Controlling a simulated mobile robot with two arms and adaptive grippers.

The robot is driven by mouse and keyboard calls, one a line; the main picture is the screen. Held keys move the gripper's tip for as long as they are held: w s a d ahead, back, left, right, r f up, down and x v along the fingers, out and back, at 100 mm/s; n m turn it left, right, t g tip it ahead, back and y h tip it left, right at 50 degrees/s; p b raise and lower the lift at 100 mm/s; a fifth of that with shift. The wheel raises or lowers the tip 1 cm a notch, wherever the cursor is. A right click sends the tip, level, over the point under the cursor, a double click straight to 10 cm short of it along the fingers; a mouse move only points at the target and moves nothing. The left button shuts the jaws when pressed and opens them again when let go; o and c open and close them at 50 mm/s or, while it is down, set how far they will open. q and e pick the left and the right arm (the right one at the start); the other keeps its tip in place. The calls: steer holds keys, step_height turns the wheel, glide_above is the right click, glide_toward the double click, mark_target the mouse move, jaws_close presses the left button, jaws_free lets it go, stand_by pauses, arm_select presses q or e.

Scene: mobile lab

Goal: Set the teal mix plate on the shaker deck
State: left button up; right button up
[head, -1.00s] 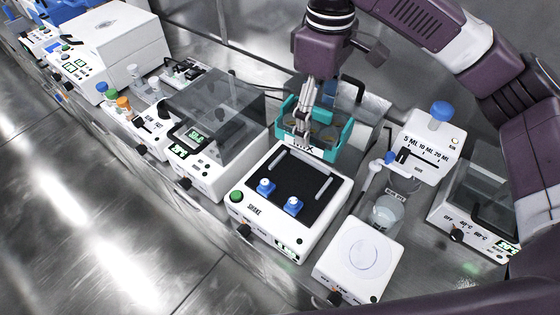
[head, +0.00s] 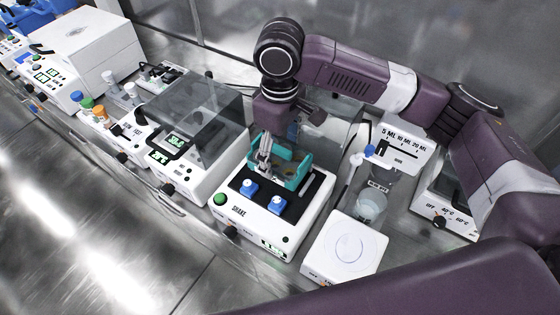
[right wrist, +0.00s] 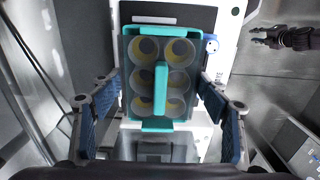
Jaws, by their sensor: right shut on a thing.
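The teal mix plate (head: 296,172) is over the back part of the black shaker deck (head: 298,207) in the head view; I cannot tell whether it touches the deck. In the right wrist view the plate (right wrist: 160,88) has a teal centre bar and several round wells with yellow in them. My right gripper (head: 265,162) is shut on the plate; its blue-padded fingers (right wrist: 158,105) lie on either side of it. Two blue clamps (head: 276,204) stand at the deck's front. The plate hides the rear of the deck. My left gripper is out of view.
A white unit with a smoky lid (head: 205,110) stands left of the shaker (head: 253,225). A white plate device (head: 345,248) and a glass beaker (head: 371,205) are close on the right. A dispenser (head: 405,150) stands behind them.

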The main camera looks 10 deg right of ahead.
mark_target(280, 164)
steer(key=shift+f, duration=2.25)
steer(key=shift+p, duration=0.3)
steer(key=o, duration=1.2)
steer(key=shift+f, duration=0.1)
step_height(280, 164, up, 11)
steer(key=shift+b, duration=1)
steer(key=shift+r, duration=0.65)
